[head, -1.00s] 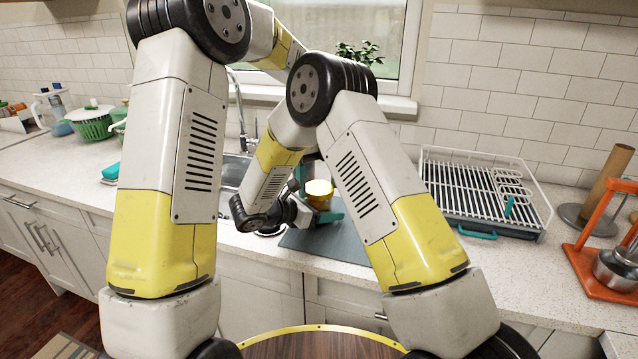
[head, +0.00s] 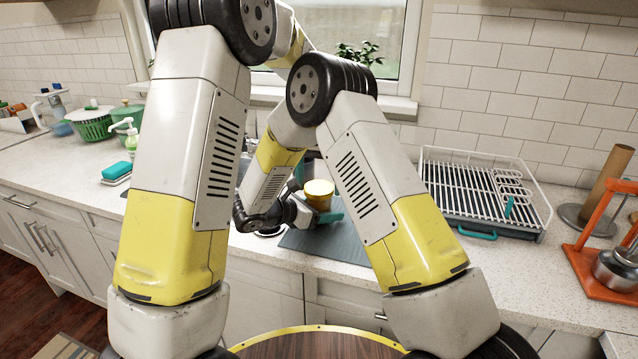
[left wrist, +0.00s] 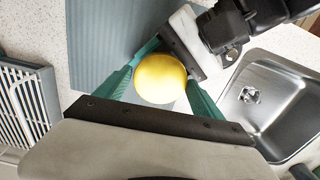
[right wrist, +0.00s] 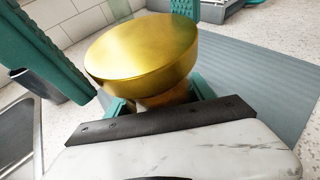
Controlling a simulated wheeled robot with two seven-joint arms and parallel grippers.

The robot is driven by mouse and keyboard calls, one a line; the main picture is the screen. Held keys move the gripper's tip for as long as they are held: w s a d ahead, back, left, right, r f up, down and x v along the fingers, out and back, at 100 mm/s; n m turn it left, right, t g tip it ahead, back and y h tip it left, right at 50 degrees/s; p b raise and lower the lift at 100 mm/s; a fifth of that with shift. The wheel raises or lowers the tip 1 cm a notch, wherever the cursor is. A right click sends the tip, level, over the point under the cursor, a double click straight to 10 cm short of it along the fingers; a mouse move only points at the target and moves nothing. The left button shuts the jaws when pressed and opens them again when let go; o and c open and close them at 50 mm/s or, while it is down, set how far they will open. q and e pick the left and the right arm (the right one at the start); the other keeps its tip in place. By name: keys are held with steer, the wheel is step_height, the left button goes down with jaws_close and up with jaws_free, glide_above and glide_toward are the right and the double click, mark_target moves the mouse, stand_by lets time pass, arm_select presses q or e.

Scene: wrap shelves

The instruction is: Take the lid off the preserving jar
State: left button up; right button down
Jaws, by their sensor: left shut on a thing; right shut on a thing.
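The preserving jar (head: 320,204) stands upright on the grey mat, with its round golden-yellow lid (head: 319,187) on top. In the left wrist view, my left gripper (left wrist: 160,84) has its green fingers on either side of the lid (left wrist: 160,78) and is shut on it. In the right wrist view, my right gripper (right wrist: 160,98) is shut on the jar body (right wrist: 166,98) just below the wide lid (right wrist: 140,48). The lower jar is hidden by the gripper. I cannot tell whether there is a gap between lid and jar.
The grey mat (head: 335,243) lies between the steel sink (left wrist: 285,95) and a white dish rack (head: 480,190). An orange stand (head: 590,262) is at the right. A soap bottle (head: 131,140) and green colander (head: 92,126) are at the left. The window wall is behind.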

arm_select(q)
steer(key=n, duration=0.4)
steer(key=shift+n, duration=0.4)
steer(key=n, duration=0.4)
steer(key=shift+w, duration=0.1)
steer(key=o, duration=1.6)
steer(key=shift+c, duration=0.2)
